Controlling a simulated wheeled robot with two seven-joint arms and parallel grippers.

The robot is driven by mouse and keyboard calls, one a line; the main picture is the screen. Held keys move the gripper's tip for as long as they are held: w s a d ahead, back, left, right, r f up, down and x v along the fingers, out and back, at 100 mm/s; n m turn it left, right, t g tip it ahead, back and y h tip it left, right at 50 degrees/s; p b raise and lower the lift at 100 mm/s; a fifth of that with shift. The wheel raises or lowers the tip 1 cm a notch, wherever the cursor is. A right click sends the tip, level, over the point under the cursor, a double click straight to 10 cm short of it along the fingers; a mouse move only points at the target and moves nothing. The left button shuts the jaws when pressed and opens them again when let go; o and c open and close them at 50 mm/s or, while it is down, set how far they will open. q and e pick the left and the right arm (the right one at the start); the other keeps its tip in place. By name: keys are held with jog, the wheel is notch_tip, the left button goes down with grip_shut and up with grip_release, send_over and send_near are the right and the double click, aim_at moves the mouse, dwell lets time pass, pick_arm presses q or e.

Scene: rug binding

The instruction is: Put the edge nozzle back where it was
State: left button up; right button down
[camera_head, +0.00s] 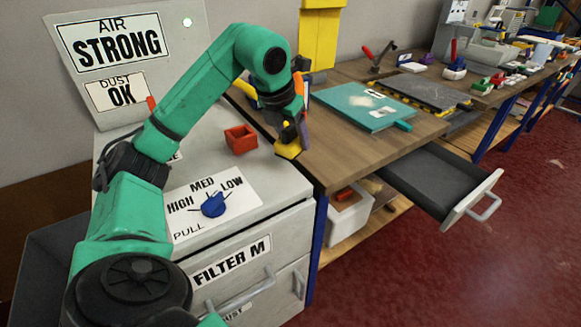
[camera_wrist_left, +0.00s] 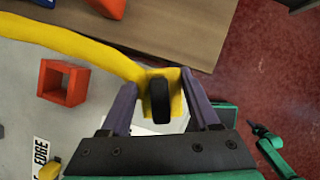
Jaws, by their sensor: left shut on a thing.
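My left gripper (camera_head: 288,138) is shut on a yellow piece (camera_head: 288,152) with a black block on it, near the right edge of the grey cabinet top. In the left wrist view the yellow piece (camera_wrist_left: 176,88) sits between the fingers, and a yellow hose (camera_wrist_left: 70,42) runs to it from the left. I cannot tell for certain whether this is the edge nozzle. An EDGE label (camera_wrist_left: 40,153) lies on the cabinet top with another small yellow part (camera_wrist_left: 50,168) beside it, cut by the arm's edge. My right gripper is not clearly seen.
A hollow red square holder (camera_head: 241,139) stands on the cabinet top (camera_head: 285,185), left of the gripper. A blue knob (camera_head: 213,204) is in front. The wooden bench (camera_head: 345,150) to the right holds a teal panel (camera_head: 365,106). A drawer (camera_head: 440,178) stands open below the bench.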

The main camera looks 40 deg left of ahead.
aim_at(284, 136)
pick_arm(q)
notch_tip(284, 136, down, 6)
jog(key=shift+f+b, duration=0.15)
jog(key=shift+b, duration=0.65)
jog(key=shift+f, duration=0.15)
jog(key=o, duration=1.2)
jog(key=shift+r, duration=0.35)
jog(key=p+v, duration=0.2)
jog(key=v, duration=0.9)
jog(key=shift+s+d+r+p, duration=0.1)
jog(key=shift+s+r+p, duration=0.05)
jog(key=shift+r+p, duration=0.25)
jog(key=shift+f, duration=0.1)
